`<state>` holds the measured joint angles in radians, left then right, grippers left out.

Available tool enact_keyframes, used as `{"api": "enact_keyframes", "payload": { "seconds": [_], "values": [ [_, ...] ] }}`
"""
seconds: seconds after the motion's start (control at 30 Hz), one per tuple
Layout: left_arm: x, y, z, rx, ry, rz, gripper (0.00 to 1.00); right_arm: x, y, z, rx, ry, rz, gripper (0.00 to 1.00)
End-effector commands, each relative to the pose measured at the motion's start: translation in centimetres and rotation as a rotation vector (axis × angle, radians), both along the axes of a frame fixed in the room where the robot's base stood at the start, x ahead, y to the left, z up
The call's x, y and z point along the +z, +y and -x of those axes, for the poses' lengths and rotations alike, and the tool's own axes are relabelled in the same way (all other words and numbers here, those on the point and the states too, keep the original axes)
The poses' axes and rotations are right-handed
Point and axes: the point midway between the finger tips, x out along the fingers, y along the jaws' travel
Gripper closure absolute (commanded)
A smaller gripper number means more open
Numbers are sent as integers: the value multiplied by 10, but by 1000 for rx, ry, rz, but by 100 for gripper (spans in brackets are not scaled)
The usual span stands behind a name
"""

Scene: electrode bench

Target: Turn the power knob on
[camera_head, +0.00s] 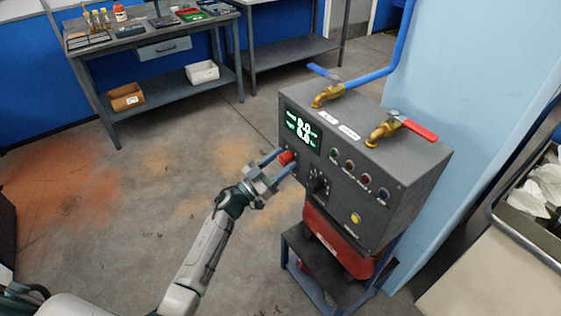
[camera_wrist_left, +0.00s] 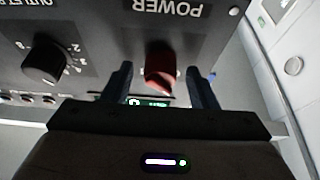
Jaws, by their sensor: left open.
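The red power knob (camera_head: 286,157) is on the front panel of a dark grey control box (camera_head: 400,180), below the lit green display (camera_head: 302,128). In the left wrist view the red knob (camera_wrist_left: 161,68) sits under the word POWER, which appears upside down. My left gripper (camera_head: 277,163) is open in front of the panel. Its two fingers (camera_wrist_left: 160,85) stand on either side of the knob, with a gap on both sides. My right gripper is not in view.
A black dial (camera_head: 319,183) sits right of the power knob; it also shows in the wrist view (camera_wrist_left: 44,62). Several small coloured buttons and a yellow button (camera_head: 355,218) are on the panel. Two brass taps (camera_head: 328,95) top the box. A workbench (camera_head: 150,50) stands behind.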

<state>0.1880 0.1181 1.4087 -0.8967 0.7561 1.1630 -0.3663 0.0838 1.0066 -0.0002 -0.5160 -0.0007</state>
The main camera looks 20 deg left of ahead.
Motion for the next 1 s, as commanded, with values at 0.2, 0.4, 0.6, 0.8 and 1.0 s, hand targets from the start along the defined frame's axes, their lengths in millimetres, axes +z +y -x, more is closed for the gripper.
{"api": "enact_keyframes", "payload": {
  "seconds": [0.2, 0.4, 0.6, 0.8, 1.0],
  "values": [
    [0, 0, 0, 0, 0, 0, 69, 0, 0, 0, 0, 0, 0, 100],
    [0, 0, 0, 0, -1, -1, 92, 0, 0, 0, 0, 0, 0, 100],
    [0, 1, 0, 0, -15, -20, 92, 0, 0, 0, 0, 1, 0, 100],
    [-1, 1, 0, 0, -70, -91, 92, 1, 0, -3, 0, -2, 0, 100],
    [-1, 2, -1, 0, -167, -216, 92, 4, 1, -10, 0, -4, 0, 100]
  ]
}}
